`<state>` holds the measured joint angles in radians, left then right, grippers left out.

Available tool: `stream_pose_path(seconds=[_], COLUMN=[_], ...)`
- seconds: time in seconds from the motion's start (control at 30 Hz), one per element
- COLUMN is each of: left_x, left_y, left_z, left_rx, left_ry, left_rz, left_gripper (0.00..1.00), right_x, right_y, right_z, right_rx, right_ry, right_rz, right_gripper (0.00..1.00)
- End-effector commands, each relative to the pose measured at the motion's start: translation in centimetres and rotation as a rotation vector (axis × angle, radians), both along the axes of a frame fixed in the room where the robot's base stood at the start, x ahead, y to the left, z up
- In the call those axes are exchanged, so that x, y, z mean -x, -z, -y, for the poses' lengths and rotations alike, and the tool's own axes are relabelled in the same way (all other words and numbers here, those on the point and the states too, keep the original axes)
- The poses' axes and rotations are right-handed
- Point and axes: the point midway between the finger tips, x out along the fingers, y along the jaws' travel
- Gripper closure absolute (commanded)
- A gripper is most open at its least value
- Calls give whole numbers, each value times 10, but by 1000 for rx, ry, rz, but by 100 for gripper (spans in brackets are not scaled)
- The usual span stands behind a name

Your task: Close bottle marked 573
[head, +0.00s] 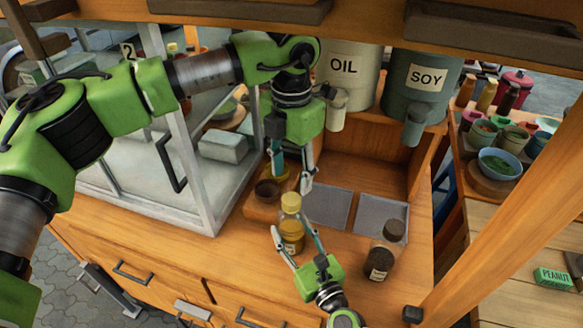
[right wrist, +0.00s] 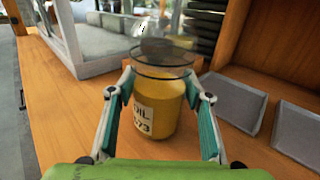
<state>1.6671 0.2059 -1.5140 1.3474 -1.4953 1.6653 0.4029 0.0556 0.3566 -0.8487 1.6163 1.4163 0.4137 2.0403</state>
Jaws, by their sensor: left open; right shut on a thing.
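The bottle marked 573 (head: 291,237) stands upright on the wooden counter, with yellow oil below a clear glass upper part. Its label reads OIL and 573, partly cut, in the right wrist view (right wrist: 145,121). My right gripper (head: 293,232) is shut around its sides; it also shows in the right wrist view (right wrist: 157,88). My left gripper (head: 291,177) points down, open and empty, just behind and above the bottle. A yellowish top shows on the bottle in the head view; I cannot tell whether it is a lid.
A small brown cup-like thing (head: 268,190) sits on a wooden block left of the bottle. A dark-capped bottle (head: 381,257) stands to the right. Grey trays (head: 380,217) lie behind. OIL (head: 345,80) and SOY (head: 420,92) dispensers stand at the back. A glass cabinet (head: 205,205) is on the left.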

Motion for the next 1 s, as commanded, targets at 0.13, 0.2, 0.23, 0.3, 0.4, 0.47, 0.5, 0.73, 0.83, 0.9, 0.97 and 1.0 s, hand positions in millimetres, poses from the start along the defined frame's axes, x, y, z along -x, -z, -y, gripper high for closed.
stream_pose_path(seconds=[0.13, 0.2, 0.23, 0.3, 0.4, 0.47, 0.5, 0.73, 0.83, 0.9, 0.97, 1.0], left_x=[0, 0, 0, 0, 0, 0, 0, 0, 0, 0, 0, 0], left_y=[-3, -4, -4, -5, -6, -7, -7, -9, -9, -9, -9, -9], left_z=[0, 0, 0, 0, 0, 0, 0, 0, 0, 0, 0, 0], left_rx=[0, 0, 0, 0, -1, -1, -1, -1, -1, -1, -1, -1], left_ry=[-311, -460, -524, -667, -855, -953, -1009, -1197, -1218, -1219, -1219, -1218], left_rz=[0, 0, 0, 0, 0, 0, 0, 0, 0, 0, 0, 0], left_gripper=[55, 55, 55, 55, 55, 55, 55, 55, 55, 55, 55, 55], right_x=[0, 0, 0, 0, 0, 0, 0, 0, 0, 0, 0, 0], right_y=[0, 0, 0, 0, 0, 0, 0, 0, 0, 0, 0, 0], right_z=[0, 0, 0, 0, 0, 0, 0, 0, 0, 0, 0, 0], right_rx=[0, 0, 0, 0, 0, 0, 0, 0, 0, 0, 0, 0], right_ry=[0, 0, 0, 0, 0, 0, 0, 0, 0, 0, 0, 0], right_rz=[0, 0, 0, 0, 0, 0, 0, 0, 0, 0, 0, 0], right_gripper=[100, 100, 100, 100, 100, 100, 100, 100, 100, 100, 100, 100])
